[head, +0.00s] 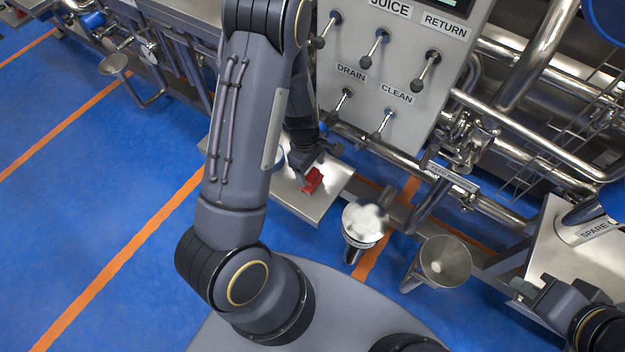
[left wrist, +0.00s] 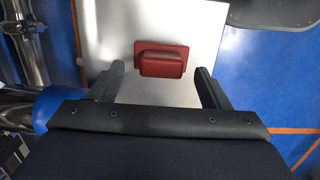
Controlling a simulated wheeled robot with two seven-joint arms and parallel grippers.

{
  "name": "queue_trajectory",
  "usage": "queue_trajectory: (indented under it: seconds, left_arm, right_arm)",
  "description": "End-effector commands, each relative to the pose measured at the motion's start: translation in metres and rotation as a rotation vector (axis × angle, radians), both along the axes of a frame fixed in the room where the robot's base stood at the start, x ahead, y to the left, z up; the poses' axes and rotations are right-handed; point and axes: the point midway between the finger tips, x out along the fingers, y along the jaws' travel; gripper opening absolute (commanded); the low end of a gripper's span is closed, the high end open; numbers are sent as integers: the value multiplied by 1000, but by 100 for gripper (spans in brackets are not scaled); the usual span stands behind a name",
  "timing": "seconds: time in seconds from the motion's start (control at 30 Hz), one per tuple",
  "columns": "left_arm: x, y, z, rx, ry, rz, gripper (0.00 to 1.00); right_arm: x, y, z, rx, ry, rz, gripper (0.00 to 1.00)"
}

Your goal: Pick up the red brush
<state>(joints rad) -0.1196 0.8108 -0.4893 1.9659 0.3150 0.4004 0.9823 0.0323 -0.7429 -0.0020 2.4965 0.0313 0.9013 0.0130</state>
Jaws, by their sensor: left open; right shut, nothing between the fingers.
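The red brush (head: 313,181) lies on a small metal shelf (head: 333,181) below the control panel. In the left wrist view the red brush (left wrist: 161,59) lies flat on the bare metal, just ahead of and between the fingers. My left gripper (head: 308,170) is open right by the brush; its two fingers (left wrist: 160,80) stand either side of it, apart from it. My right gripper (head: 528,287) is shut and empty at the lower right, beside another metal surface. My left arm hides part of the shelf in the head view.
A grey panel (head: 408,68) with several levers stands behind the shelf. Two metal funnel-like vessels, one (head: 365,222) with pale contents and one (head: 443,262), stand to the right. Pipes run along the back. Blue floor (head: 90,190) is clear at left.

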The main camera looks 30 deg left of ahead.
Motion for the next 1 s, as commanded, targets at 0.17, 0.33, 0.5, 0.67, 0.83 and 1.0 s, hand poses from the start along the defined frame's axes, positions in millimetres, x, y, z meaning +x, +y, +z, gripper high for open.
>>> queue_trajectory:
  seconds: [0.17, 0.33, 0.5, 0.67, 0.83, 1.0]
  left_arm:
    - [-2, -3, -28, -1, 2, 0, 71]
    - [-2, -4, -35, -1, 1, 0, 71]
    - [-2, -4, -35, -1, 1, -1, 70]
    - [-2, -4, -34, -1, 1, -1, 49]
    - [-2, -4, -34, -1, 1, -1, 26]
    - [-2, -4, -34, -1, 0, -2, 22]
  right_arm:
    - [0, 0, -5, 0, 0, 0, 0]
    - [0, 0, -5, 0, 0, 0, 0]
    - [0, 0, -5, 0, 0, 0, 0]
    - [0, 0, -5, 0, 0, 0, 0]
    - [0, 0, -5, 0, 0, 0, 0]
    - [0, 0, -5, 0, 0, 0, 0]
